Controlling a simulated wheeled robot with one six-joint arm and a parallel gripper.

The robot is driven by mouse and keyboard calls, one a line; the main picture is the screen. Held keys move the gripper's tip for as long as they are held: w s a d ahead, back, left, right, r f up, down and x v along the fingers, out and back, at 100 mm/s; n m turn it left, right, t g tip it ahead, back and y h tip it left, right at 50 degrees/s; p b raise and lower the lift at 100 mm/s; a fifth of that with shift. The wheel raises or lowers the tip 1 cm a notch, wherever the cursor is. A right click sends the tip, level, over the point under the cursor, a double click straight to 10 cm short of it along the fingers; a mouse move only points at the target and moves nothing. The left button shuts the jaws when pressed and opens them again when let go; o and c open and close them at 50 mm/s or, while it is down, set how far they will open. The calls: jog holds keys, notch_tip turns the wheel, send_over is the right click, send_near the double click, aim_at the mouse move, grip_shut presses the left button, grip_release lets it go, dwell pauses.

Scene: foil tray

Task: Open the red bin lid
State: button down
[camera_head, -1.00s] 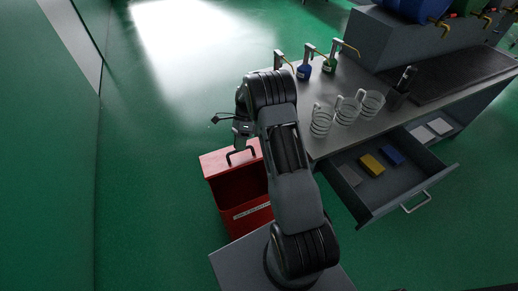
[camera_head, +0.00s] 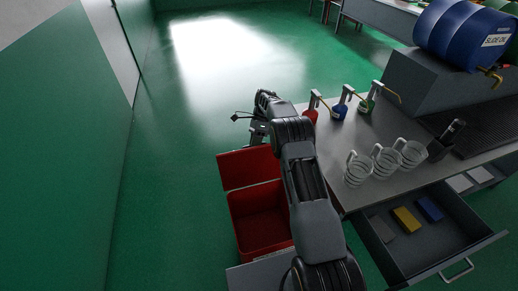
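The red bin (camera_head: 235,205) stands on the green floor left of the bench, its interior open to view from above. Its red lid (camera_head: 247,168) is raised and leans up along the far side of the bin. My gripper (camera_head: 257,131) is just beyond the lid's upper edge, at the end of my black and grey arm. The fingers are small and dark and partly hidden by my arm and the lid. The lid's handle is out of sight, so contact with it cannot be made out.
The grey bench (camera_head: 395,135) at right carries glass jugs (camera_head: 386,160) and several small dispenser bottles (camera_head: 340,110). An open drawer (camera_head: 420,236) holding a yellow block (camera_head: 405,220) and a blue block (camera_head: 430,208) juts out below. The floor left of the bin is clear.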

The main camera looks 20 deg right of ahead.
jog(key=shift+w+d+f, duration=0.1)
jog(key=shift+w+f, duration=0.55)
jog(key=shift+w, duration=0.35)
jog(key=shift+d, duration=0.1)
jog(key=c, duration=1.3)
grip_release()
jog(key=shift+w+d, duration=0.15)
jog(key=shift+w, duration=0.1)
jog(key=shift+o, duration=0.9)
jog(key=shift+a+r, duration=0.15)
jog(key=shift+a, duration=0.1)
jog(key=s+r+b, duration=0.3)
jog(key=s+r, duration=1)
jog(key=s, duration=0.1)
jog(key=shift+c, duration=0.4)
